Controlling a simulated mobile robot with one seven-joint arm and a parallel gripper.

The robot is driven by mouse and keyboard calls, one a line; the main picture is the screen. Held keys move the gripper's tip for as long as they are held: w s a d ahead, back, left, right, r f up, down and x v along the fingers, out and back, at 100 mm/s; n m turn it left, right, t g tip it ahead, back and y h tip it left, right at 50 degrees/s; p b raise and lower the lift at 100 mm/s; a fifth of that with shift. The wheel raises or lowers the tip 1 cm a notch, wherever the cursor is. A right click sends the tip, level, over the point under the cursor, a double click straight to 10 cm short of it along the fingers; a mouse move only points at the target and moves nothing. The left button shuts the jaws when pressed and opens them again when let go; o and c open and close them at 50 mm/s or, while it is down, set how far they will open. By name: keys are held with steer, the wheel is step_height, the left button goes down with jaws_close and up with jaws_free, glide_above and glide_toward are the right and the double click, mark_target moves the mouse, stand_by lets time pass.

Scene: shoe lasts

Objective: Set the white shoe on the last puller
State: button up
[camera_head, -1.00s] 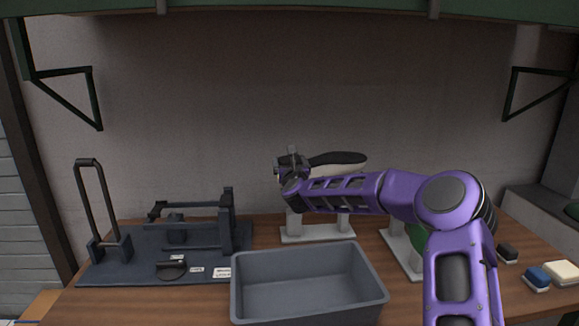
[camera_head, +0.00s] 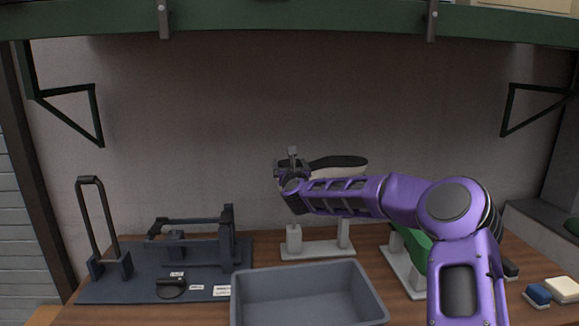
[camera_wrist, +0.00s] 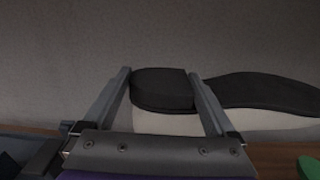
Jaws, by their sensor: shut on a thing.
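The white shoe (camera_wrist: 165,122) is upside down, its dark sole (camera_head: 340,161) facing up. My gripper (camera_head: 292,158) is shut on its heel end; in the wrist view the two fingers (camera_wrist: 162,98) stand either side of the dark heel. The toe points right in the head view. The shoe hangs above a pale stand (camera_head: 318,250), clear of its posts. The last puller, taken to be the dark fixture with a low frame (camera_head: 190,240) and a tall looped handle (camera_head: 100,222), stands at the left of the bench. My arm hides part of the shoe's white upper.
A grey open bin (camera_head: 300,276) stands at the bench front, between the puller and my arm. A second pale stand (camera_head: 402,268) holds a green shoe (camera_head: 418,250), partly behind my arm. Blue and cream blocks (camera_head: 550,291) lie at right. A green shelf (camera_head: 300,24) hangs overhead.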

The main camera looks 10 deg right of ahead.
steer(key=b, duration=0.2)
steer(key=shift+r+b, duration=0.1)
steer(key=shift+b, duration=0.25)
steer(key=shift+r, duration=0.1)
stand_by(0.3)
steer(key=shift+a, duration=0.3)
steer(key=s+a+p, duration=0.2)
steer(key=a+p, duration=0.2)
steer(key=a, duration=3.4)
steer(key=shift+s+a, duration=0.2)
steer(key=shift+s, duration=0.1)
steer(key=shift+r, duration=0.2)
steer(key=shift+f+b, duration=0.15)
steer(key=shift+b, duration=0.15)
